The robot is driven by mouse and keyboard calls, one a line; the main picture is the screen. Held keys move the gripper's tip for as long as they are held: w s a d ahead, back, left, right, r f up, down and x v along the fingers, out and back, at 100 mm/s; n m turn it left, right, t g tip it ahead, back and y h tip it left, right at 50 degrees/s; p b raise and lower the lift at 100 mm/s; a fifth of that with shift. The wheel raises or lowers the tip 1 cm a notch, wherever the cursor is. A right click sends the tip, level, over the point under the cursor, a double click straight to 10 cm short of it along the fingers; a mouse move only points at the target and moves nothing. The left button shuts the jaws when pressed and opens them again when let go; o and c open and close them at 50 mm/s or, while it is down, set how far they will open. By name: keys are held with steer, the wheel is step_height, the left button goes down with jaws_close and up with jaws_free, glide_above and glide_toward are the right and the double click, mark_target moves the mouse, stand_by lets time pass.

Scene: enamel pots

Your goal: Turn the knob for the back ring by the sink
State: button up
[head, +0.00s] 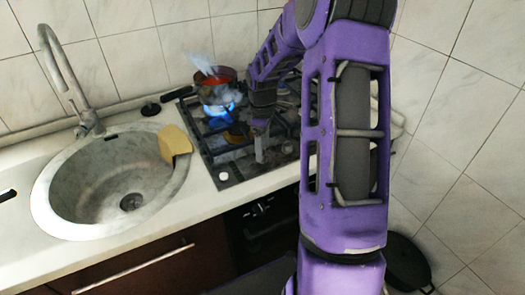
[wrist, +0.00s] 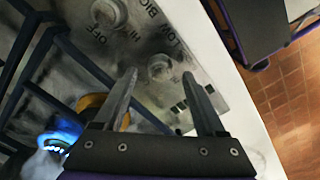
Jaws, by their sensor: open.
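The stove (head: 212,160) stands right of the sink. A blue flame (head: 228,106) burns on its back ring by the sink, under a pot with a reddish inside (head: 216,80). The flame also shows in the wrist view (wrist: 62,132). In the wrist view one round knob (wrist: 160,68) lies on the panel between and beyond my fingertips. A second knob (wrist: 108,12) is at the top, near the letters OFF and HI. My gripper (wrist: 159,76) is open, with nothing between its fingers. In the head view my gripper (head: 259,150) is over the stove's front part. I cannot tell whether it touches a knob.
The round sink (head: 70,180) with a tap (head: 85,115) is at the left. A yellow cloth or sponge (head: 174,143) hangs on its rim. Dark pan supports (wrist: 85,60) lie beside my fingers. A white item (head: 206,62) pokes out of the pot.

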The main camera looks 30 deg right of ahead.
steer(key=shift+f, duration=0.85)
jaws_close()
